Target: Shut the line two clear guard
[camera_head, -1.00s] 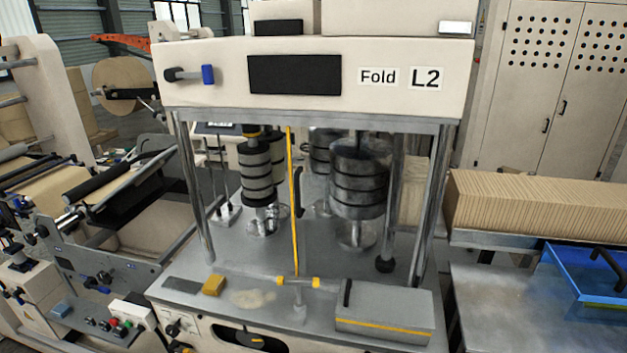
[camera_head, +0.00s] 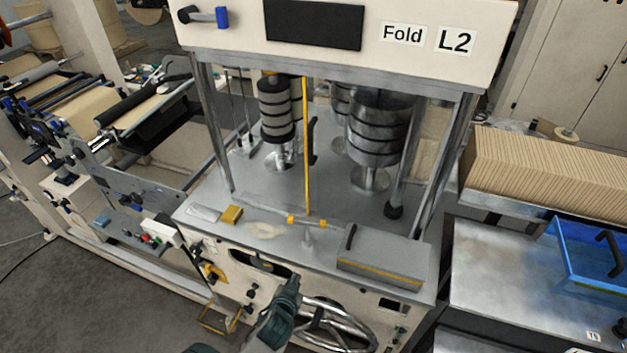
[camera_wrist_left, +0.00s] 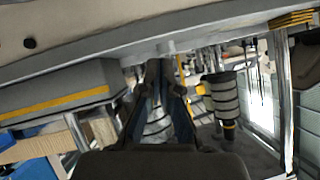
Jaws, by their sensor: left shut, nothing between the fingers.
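The Fold L2 machine (camera_head: 360,66) stands in front of me, its roller bay showing. A thin upright yellow edge (camera_head: 306,140) runs from under the header down to the deck, with a black handle (camera_head: 312,140) just to its right. It looks like the clear guard's edge; the clear sheet itself is hard to make out. My left gripper (camera_head: 292,281) is shut and empty, low in front of the machine, below the deck and apart from the yellow edge. It also shows in the left wrist view (camera_wrist_left: 162,75). My right gripper is not in view.
A grey box with a yellow stripe (camera_head: 380,262) and a yellow block (camera_head: 231,215) sit on the deck's front. A handwheel (camera_head: 345,325) is beside my left gripper. A blue tray (camera_head: 590,255) and stacked kraft (camera_head: 545,170) stand right.

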